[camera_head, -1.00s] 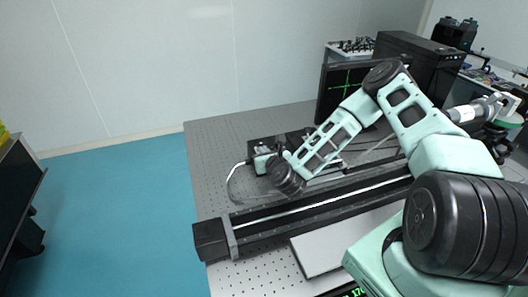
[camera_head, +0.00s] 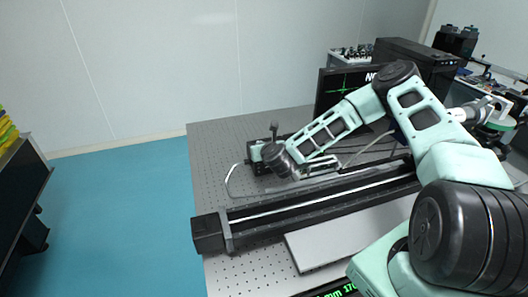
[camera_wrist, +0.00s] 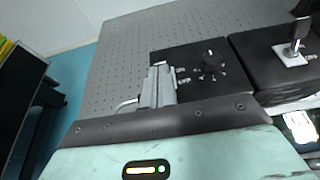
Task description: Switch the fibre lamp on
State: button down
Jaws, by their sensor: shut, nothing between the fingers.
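My gripper (camera_wrist: 158,86) shows in the wrist view with its two grey fingers together and nothing between them. I cannot tell for sure which box is the fibre lamp. In the head view a black box (camera_head: 254,153) shows beside my wrist; my fingers are hidden there.
A pale tube (camera_head: 228,182) curves over the perforated table (camera_head: 213,147). A long black rail (camera_head: 300,208) crosses in front, with a grey plate (camera_head: 310,250) nearer. A monitor (camera_head: 328,92) and a black case (camera_head: 425,62) stand behind. The table's left part is clear.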

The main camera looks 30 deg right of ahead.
jog(key=shift+w+d+r, duration=0.15)
jog(key=shift+w+r, duration=0.15)
jog(key=shift+w+r+g, duration=0.2)
jog(key=shift+g, duration=0.3)
jog(key=shift+w+g, duration=0.15)
jog(key=shift+g, duration=0.15)
jog(key=shift+w+d+b, duration=0.15)
jog(key=shift+w+b, duration=0.2)
jog(key=shift+w, duration=0.1)
jog(key=shift+r, duration=0.2)
jog(key=shift+r+p, duration=0.55)
jog(key=shift+r, duration=0.25)
